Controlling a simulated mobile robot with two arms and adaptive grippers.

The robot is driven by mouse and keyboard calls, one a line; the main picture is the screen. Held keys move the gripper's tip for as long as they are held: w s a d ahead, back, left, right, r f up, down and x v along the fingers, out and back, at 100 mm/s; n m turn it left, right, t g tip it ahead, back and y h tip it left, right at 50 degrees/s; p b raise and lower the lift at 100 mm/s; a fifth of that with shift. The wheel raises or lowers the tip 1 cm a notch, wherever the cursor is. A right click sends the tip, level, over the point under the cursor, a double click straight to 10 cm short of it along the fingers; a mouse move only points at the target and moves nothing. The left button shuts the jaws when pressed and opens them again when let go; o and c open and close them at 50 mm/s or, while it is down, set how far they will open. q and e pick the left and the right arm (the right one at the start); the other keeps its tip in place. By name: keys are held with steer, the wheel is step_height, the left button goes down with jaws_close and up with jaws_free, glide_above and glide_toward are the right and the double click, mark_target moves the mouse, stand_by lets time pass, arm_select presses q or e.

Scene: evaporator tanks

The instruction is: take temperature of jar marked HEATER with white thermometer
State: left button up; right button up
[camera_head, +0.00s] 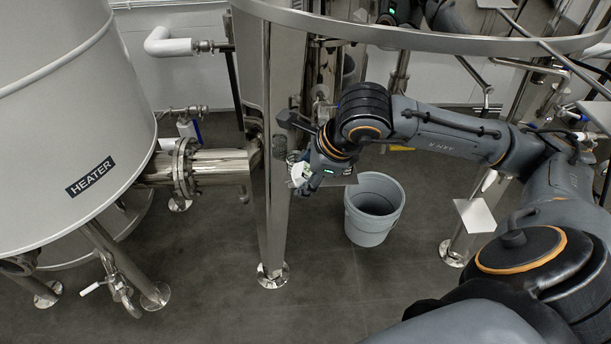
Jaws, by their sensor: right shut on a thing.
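The large pale tank marked HEATER (60,130) fills the left side. Its black HEATER label (91,176) faces me. My right arm reaches in from the right, and my right gripper (300,180) is just right of a steel support leg, well apart from the tank. It is shut on a small white thing (298,172), seemingly the white thermometer. The gripper covers much of it, so its shape is unclear. My left gripper does not show.
A grey bucket (372,215) stands on the floor below my right arm. The floor (225,290) in front is clear.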

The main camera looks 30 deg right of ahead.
steer(key=shift+r, duration=0.7)
steer(key=shift+f, duration=0.1)
